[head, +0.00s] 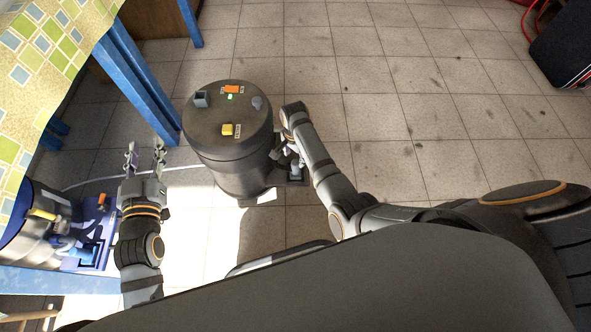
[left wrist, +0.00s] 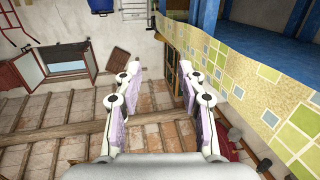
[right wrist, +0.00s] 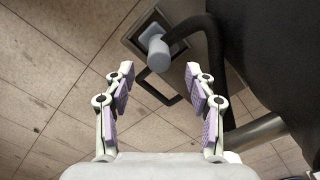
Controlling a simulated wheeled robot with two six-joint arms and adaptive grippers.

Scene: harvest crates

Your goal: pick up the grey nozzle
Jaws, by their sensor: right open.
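The grey nozzle (right wrist: 157,55) shows in the right wrist view as a short, light grey cylinder with a black hose bending off it. It stands in a dark square holder (right wrist: 135,38) beside the black barrel. My right gripper (right wrist: 160,75) is open, and the nozzle appears ahead of and between its two fingers; I see no contact. In the head view my right gripper (head: 284,158) is low at the barrel's right side, partly covered by my own arm. My left gripper (head: 144,160) is open and empty, left of the barrel.
The black barrel (head: 228,150) carries grey, orange and yellow parts on top. A drum with a blue nozzle (head: 80,253) stands at lower left. A blue-legged table (head: 140,85) is at upper left.

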